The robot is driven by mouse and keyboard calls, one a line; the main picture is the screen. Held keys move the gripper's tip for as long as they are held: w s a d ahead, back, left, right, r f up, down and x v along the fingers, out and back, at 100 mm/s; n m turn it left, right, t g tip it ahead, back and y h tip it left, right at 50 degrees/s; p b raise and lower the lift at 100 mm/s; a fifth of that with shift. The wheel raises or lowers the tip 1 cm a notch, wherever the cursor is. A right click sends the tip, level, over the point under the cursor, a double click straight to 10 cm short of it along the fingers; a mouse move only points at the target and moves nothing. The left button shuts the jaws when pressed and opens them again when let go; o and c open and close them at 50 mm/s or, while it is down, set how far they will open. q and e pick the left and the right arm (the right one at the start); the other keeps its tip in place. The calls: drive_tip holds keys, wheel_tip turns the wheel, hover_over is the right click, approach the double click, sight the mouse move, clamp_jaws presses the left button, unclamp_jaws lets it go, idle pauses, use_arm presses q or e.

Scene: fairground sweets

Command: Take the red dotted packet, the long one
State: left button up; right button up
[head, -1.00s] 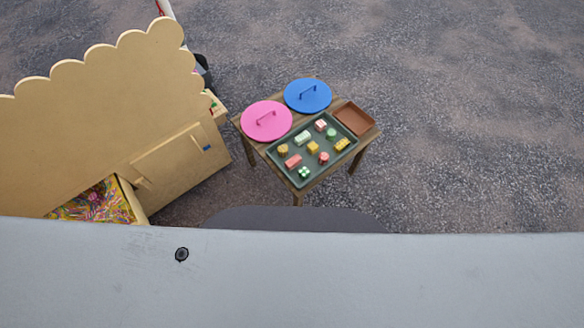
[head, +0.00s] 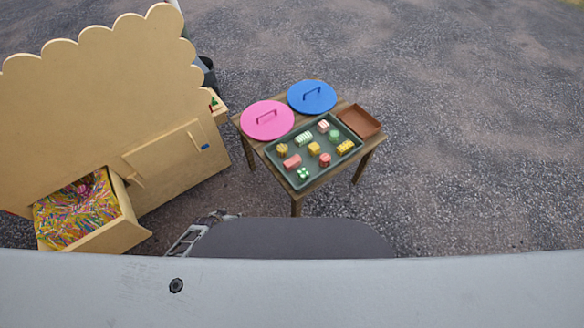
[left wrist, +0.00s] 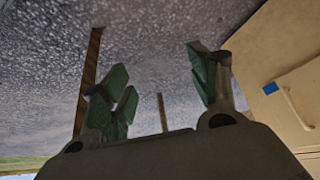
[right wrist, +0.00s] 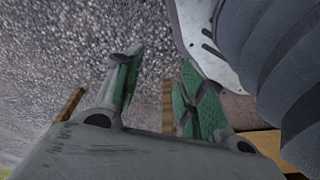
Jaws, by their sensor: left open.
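A long red-pink packet (head: 292,161) lies on the left part of the dark green tray (head: 272,152) in the head view. Its dots are too small to make out. A round red sweet (head: 325,159) lies to its right, on the same tray. In the left wrist view my left gripper (left wrist: 162,80) is open and empty, with ground and wooden legs beyond it. In the right wrist view my right gripper (right wrist: 158,85) is open and empty too. Neither gripper is near the packet. A grey part of my arm shows at the bottom of the head view.
The tray stands on a wooden table (head: 254,143) with several other sweets, a pink lid (head: 267,130), a blue lid (head: 312,106) and a brown tray (head: 360,120). A tan cabinet (head: 110,100) with an open drawer (head: 119,228) of colourful strands stands left. The right side is open ground.

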use_arm(q)
drive_tip(key=w+d+r+m+t+h+b, duration=0.1)
drive_tip(key=w+d+r+h+b, duration=0.2)
drive_tip(key=w+b, duration=0.4)
drive_tip(key=w+d+r+m+t+b, duration=0.1)
drive_tip(key=w+d+r+b, duration=0.4)
drive_tip(key=w, duration=0.3)
drive_tip(key=d+r+m+h+b, duration=0.5)
drive_tip(key=d+r+b, duration=0.6)
drive_tip(key=b, duration=0.2)
drive_tip(key=shift+m, duration=0.3)
use_arm(e)
drive_tip(key=w+a+r+t+y, duration=0.2)
drive_tip(key=w+a+r, duration=0.3)
drive_tip(key=w+r, duration=0.4)
drive_tip(key=shift+w+a+r, duration=0.15)
drive_tip(key=shift+a+r, duration=0.2)
drive_tip(key=shift+r, duration=0.35)
